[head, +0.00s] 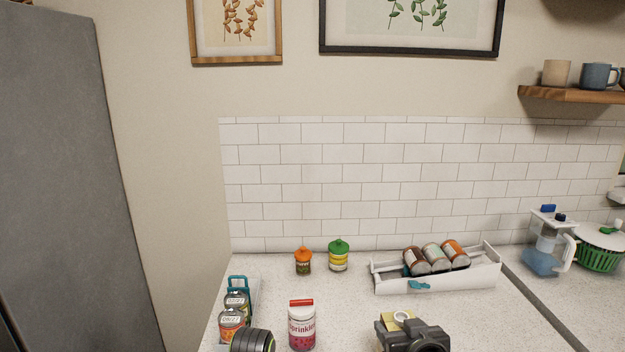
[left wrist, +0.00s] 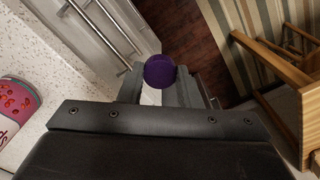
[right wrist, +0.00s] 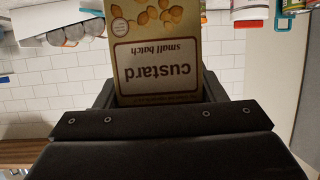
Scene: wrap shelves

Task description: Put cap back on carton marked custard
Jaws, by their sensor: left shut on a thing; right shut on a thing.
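The carton marked custard (right wrist: 160,62) is in my right gripper (right wrist: 158,95), which is shut on it. In the right wrist view its label appears upside down. In the head view the carton's yellowish top (head: 390,322) with a pale round spout (head: 402,316) shows beside my right gripper (head: 405,332), with no cap on the spout. A round purple cap (left wrist: 159,71) is between the fingertips of my left gripper (left wrist: 160,80), which is shut on it over the floor in front of the counter. The cap does not show in the head view.
A sprinkles jar (head: 301,330) stands on the counter between my arms. Cans in a teal-handled rack (head: 256,292) stand left. Two small jars, orange-lidded (head: 303,262) and green-lidded (head: 339,257), stand at the back. A white tray (head: 450,281) holds cans. A pitcher (head: 545,250) stands right.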

